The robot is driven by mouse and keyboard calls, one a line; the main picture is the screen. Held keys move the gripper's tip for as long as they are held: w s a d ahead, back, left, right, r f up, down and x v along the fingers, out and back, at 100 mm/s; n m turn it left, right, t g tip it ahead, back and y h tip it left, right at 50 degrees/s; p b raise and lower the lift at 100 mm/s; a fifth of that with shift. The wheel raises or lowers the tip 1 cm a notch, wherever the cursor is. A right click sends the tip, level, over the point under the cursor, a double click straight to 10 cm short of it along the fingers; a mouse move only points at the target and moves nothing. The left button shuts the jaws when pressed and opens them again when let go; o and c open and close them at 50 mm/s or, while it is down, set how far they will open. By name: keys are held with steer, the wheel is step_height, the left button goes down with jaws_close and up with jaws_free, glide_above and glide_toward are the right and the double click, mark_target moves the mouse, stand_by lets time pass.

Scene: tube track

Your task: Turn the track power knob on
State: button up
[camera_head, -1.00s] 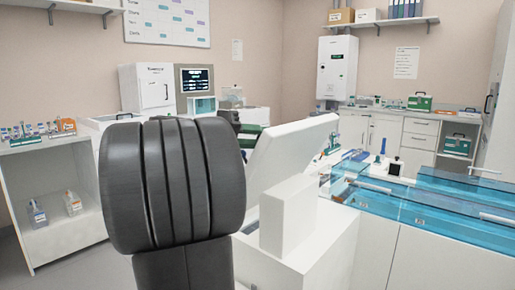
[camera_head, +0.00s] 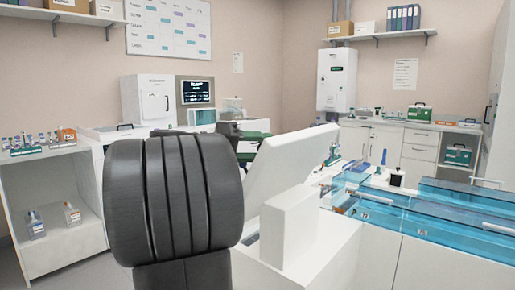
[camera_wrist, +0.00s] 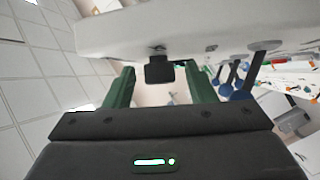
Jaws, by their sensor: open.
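In the wrist view my gripper (camera_wrist: 160,72) is open, with one green finger on each side. A black block-like part on a short stem (camera_wrist: 158,70), which looks like the knob, hangs from a white body (camera_wrist: 190,30). In the picture it lies between the two fingertips; I cannot tell whether they touch it or how deep it sits. No marking on it is readable. The blue transparent tube track (camera_head: 450,212) lies at the right on a white base.
A tilted white panel (camera_head: 292,172) and a white block (camera_head: 286,232) stand right of my arm. A small black-topped part (camera_head: 397,180) and a blue peg (camera_head: 383,158) stand beside the track. A white shelf unit (camera_head: 60,225) is at the left. In the wrist view, blue round-ended parts (camera_wrist: 243,88) hang at the right.

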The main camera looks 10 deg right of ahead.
steer(key=s+a+r+p, duration=0.1)
steer(key=a, duration=1.2)
steer(key=shift+a+p, duration=0.35)
steer(key=shift+p, duration=0.05)
steer(key=shift+s, duration=0.1)
steer(key=d, duration=0.4)
steer(key=d+b, duration=0.1)
steer(key=d, duration=0.3)
steer(key=w+d+f, duration=0.1)
steer(key=d, duration=0.3)
steer(key=shift+d+b, duration=0.25)
steer(key=shift+b, duration=0.1)
steer(key=shift+w+d, duration=0.1)
steer(key=shift+d, duration=0.6)
steer(key=shift+a, duration=0.2)
